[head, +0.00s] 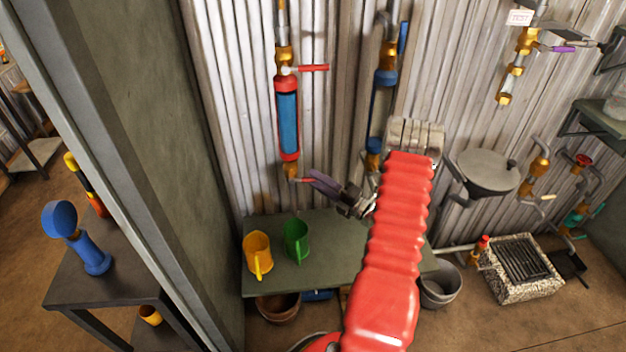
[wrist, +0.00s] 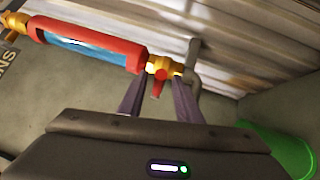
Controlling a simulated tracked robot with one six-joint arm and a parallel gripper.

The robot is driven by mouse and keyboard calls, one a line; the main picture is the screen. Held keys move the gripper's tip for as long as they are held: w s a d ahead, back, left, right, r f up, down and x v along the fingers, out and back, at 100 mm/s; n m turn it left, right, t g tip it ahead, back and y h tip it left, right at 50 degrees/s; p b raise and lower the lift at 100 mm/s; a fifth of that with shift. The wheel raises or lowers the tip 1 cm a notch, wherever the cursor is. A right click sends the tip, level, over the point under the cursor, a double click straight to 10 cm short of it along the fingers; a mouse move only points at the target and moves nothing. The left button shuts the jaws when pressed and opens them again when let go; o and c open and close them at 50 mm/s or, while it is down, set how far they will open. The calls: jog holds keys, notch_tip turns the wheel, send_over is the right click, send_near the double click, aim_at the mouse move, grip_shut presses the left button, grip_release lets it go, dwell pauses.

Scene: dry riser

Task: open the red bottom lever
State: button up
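The red bottom lever (head: 303,180) is a small handle on the brass valve (head: 290,171) below the red pipe section with a blue window (head: 287,118). My gripper (head: 314,180) reaches this valve from the right, its purple-grey fingers at the lever. In the wrist view the red bottom lever (wrist: 158,88) sits between the two fingers of my gripper (wrist: 158,80), with gaps visible on both sides. The fingers look open. Whether either fingertip touches the valve or lever is unclear.
An upper red lever (head: 313,68) sticks out right above the red section. A second pipe (head: 384,78) stands right of the first. The corrugated wall is close behind.

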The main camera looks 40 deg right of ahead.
jog(key=shift+x, duration=0.8)
jog(key=shift+c, duration=0.3)
grip_shut()
